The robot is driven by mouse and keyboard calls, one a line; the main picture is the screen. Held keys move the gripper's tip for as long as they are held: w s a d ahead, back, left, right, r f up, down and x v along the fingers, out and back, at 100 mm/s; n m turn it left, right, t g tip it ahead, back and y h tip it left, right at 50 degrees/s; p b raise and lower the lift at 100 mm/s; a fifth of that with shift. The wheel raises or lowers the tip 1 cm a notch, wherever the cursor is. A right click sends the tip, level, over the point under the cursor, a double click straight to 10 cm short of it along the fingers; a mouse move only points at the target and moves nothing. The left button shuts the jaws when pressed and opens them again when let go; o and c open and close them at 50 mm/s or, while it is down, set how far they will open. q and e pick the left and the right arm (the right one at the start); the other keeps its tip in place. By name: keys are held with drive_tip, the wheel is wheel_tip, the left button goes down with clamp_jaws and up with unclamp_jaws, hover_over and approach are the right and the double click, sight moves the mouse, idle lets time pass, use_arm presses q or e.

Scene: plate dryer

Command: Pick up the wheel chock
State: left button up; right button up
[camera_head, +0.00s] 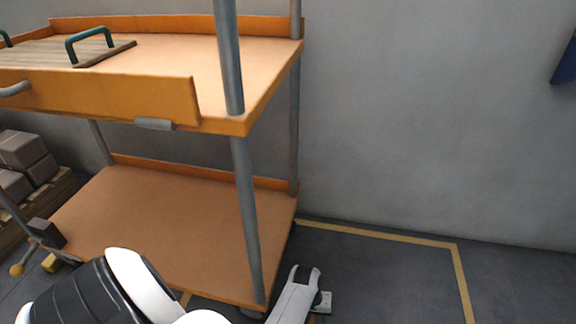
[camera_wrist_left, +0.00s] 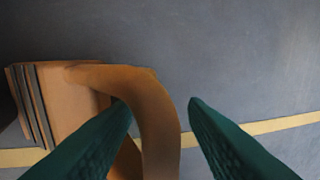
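The wheel chock (camera_wrist_left: 72,105) shows in the left wrist view as an orange-brown block with a dark ribbed side and a broad curved handle (camera_wrist_left: 158,110). It rests on the dark floor. My left gripper (camera_wrist_left: 158,103) is open, its two green fingers on either side of the handle. The left finger appears close to the handle, and a narrow gap shows before the right finger. In the head view my left gripper (camera_head: 305,271) points down beside the cart's front right corner, and I cannot make out the chock there. My right gripper is out of view.
An orange two-shelf cart (camera_head: 175,220) with grey posts (camera_head: 245,200) stands just left of my left gripper. A panel with green handles (camera_head: 88,42) lies on its upper shelf. Brown boxes (camera_head: 22,150) are at the far left. Yellow-lined floor (camera_head: 375,270) to the right is clear.

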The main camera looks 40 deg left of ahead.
use_arm(q)
clamp_jaws()
idle(1.4)
